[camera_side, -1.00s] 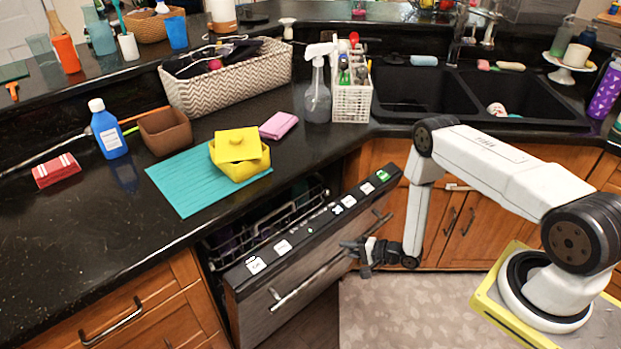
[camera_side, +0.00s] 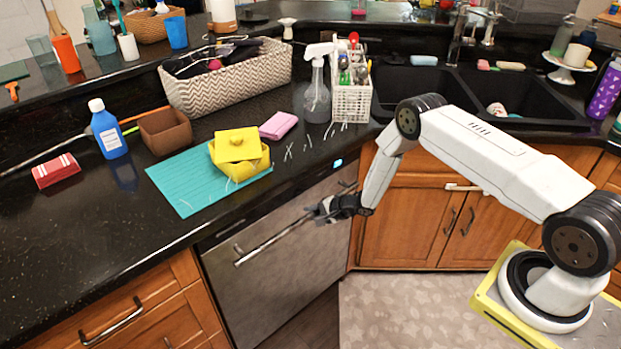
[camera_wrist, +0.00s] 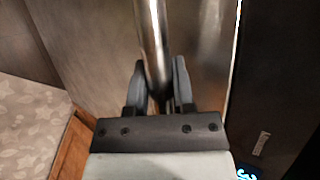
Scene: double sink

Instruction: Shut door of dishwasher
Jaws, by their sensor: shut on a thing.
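The dishwasher door (camera_side: 285,275) is a steel panel below the counter. It stands upright and looks flush with the cabinet fronts in the side view. Its long bar handle (camera_side: 268,247) runs across the upper part of the door. My gripper (camera_side: 318,212) is at the right end of the handle. In the wrist view, my gripper (camera_wrist: 160,85) is shut on the handle (camera_wrist: 154,40), with one dark finger on each side of the bar. The inside of the dishwasher and its rack are hidden behind the door.
The black counter (camera_side: 90,235) overhangs the door, with a teal mat (camera_side: 185,190) and a yellow pot (camera_side: 240,168) on it. Wooden cabinets (camera_side: 415,225) flank the dishwasher.

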